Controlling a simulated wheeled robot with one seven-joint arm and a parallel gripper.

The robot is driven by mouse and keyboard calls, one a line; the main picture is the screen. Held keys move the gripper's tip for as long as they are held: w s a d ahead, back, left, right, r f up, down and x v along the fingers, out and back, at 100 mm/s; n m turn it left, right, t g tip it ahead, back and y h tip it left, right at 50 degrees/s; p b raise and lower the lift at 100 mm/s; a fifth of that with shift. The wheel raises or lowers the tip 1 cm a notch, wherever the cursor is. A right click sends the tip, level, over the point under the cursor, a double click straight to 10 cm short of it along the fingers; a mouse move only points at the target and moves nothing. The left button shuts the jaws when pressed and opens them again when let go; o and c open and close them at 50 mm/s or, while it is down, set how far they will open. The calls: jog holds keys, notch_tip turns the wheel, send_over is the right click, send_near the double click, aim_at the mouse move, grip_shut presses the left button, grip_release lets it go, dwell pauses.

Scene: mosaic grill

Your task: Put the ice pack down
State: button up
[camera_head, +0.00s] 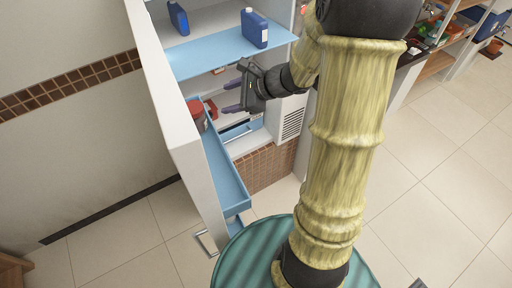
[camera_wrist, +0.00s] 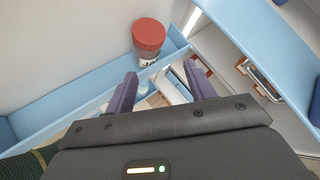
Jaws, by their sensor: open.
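My gripper (camera_head: 228,97) is open inside the open fridge-like cabinet, below the blue shelf (camera_head: 205,58), with its fingers pointing left. In the wrist view, nothing is held between the spread purple fingers (camera_wrist: 160,70). A blue block with a cap (camera_head: 254,28) stands on the right part of the shelf, above my gripper. Another blue block (camera_head: 178,17) stands further left. Either could be the ice pack; I cannot tell which. A blue object at the right edge of the wrist view (camera_wrist: 311,100) is only partly visible.
A jar with a red lid (camera_wrist: 149,36) stands in the blue door bin (camera_wrist: 60,103), beyond my fingers. The bin also shows in the head view (camera_head: 228,172). The white door edge (camera_head: 178,110) stands left of my gripper.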

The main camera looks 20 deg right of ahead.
jog(key=s+f+n+g+h, duration=0.2)
jog(key=s+n+h, duration=0.2)
jog(key=s+n, duration=0.4)
jog(key=s+d+f+n+g+h, duration=0.1)
jog(key=s+n+h, duration=0.3)
jog(key=s+n, duration=0.4)
jog(key=f+n+g, duration=0.1)
jog(key=n, duration=0.3)
jog(key=shift+f+g+h, duration=0.2)
jog(key=shift+g+h, duration=0.1)
jog(key=shift+f, duration=0.15)
jog(key=shift+c, duration=0.2)
